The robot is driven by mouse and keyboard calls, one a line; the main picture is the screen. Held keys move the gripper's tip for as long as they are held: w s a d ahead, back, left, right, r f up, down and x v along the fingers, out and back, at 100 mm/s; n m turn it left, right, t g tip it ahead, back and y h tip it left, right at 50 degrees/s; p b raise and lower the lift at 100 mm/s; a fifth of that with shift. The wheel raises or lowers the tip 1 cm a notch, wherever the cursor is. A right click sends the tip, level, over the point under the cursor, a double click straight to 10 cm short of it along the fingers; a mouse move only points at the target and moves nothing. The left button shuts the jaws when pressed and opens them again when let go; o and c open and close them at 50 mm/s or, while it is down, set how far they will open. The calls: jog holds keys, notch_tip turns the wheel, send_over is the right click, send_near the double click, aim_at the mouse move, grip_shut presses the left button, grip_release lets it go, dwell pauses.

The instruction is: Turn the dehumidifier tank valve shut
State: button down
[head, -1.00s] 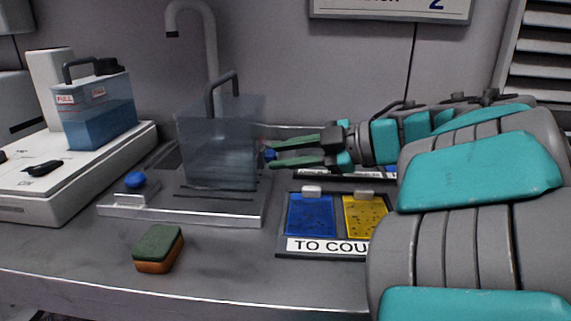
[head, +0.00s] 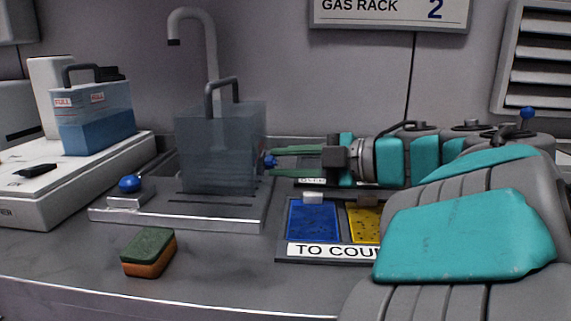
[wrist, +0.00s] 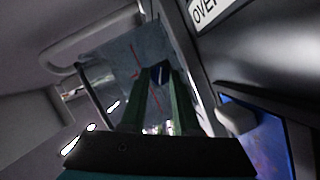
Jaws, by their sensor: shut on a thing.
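A clear grey-blue tank (head: 215,155) with a dark top handle stands upright on the metal drain board by the tap. A small blue valve knob (head: 270,160) is on its right side. My gripper (head: 273,161) reaches in from the right with its green fingers shut on this knob.
A second blue tank (head: 95,125) marked FULL stands on a white unit (head: 35,200) at left. Another blue knob (head: 130,183) sits on the drain board's left. A green-orange sponge (head: 149,252) lies in front. Blue and yellow cards (head: 313,222) lie below my arm.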

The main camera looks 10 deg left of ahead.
jog(key=c, duration=0.6)
grip_release()
jog(key=shift+c, duration=0.2)
jog(key=r+m+p, duration=0.1)
jog(key=p, duration=0.2)
jog(key=shift+g+h, duration=0.3)
jog(key=m+p, duration=0.1)
jog(key=p, duration=0.1)
jog(key=m+g+p, duration=0.1)
jog(key=m+p, duration=0.1)
jog(key=shift+w+r+g+h, duration=0.1)
jog(key=shift+w+g+h, duration=0.1)
jog(key=shift+g+h, duration=0.1)
jog(key=shift+w+f+m+g+p, duration=0.1)
jog(key=shift+f+m+g+p, duration=0.1)
jog(key=shift+m+g+p, duration=0.55)
jog(key=shift+f+m+g+b, duration=0.25)
jog(key=shift+f+m+b, duration=0.05)
jog(key=shift+m+b, duration=0.3)
jog(key=m+b, duration=0.1)
jog(key=b, duration=0.1)
jog(key=shift+w+m+g+b, duration=0.1)
jog(key=shift+m+g+b, duration=0.15)
jog(key=shift+g+b, duration=0.1)
jog(key=shift+b, duration=0.45)
